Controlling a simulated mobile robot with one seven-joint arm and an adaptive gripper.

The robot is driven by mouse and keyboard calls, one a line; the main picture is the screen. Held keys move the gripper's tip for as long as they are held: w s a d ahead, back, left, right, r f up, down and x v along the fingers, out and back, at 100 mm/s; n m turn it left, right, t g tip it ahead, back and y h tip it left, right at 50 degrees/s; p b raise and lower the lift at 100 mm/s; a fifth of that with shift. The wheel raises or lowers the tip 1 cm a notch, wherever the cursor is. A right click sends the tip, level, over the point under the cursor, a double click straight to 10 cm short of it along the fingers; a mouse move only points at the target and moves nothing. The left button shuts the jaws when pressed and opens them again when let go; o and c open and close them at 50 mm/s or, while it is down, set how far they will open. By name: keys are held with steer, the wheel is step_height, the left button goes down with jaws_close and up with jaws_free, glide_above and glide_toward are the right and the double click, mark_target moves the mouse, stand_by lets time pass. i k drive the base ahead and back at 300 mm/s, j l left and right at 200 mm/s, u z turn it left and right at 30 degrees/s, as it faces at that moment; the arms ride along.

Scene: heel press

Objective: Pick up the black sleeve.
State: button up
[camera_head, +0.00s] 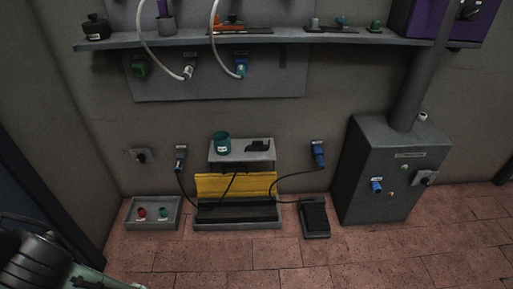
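I cannot tell for sure which thing is the black sleeve. A small black piece (258,145) of uneven outline lies on the grey low shelf (229,157), to the right of a teal cup-like cylinder (222,143). Another squat black piece (96,28) stands at the left end of the long wall shelf (290,39). Both are small and dark, so their shape is unclear. Part of my arm shows at the bottom left, well apart from both pieces. No gripper fingers show in the view.
Below the low shelf are a yellow panel (213,186) and a dark trough. A tray (133,224) with red and teal bits stands left, a black pedal (314,217) right. Cables hang beside the shelf. A grey cabinet (362,180) stands right. The front floor is clear.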

mark_target(256, 145)
steer(key=u, duration=0.3)
steer(key=i+l+u, duration=0.15)
steer(key=l+u, duration=0.15)
steer(key=i+l+u, duration=0.1)
steer(key=l+u, duration=0.45)
steer(key=i+l+u, duration=0.15)
steer(key=l, duration=0.5)
steer(key=l+u, duration=0.15)
steer(key=l, duration=2.3)
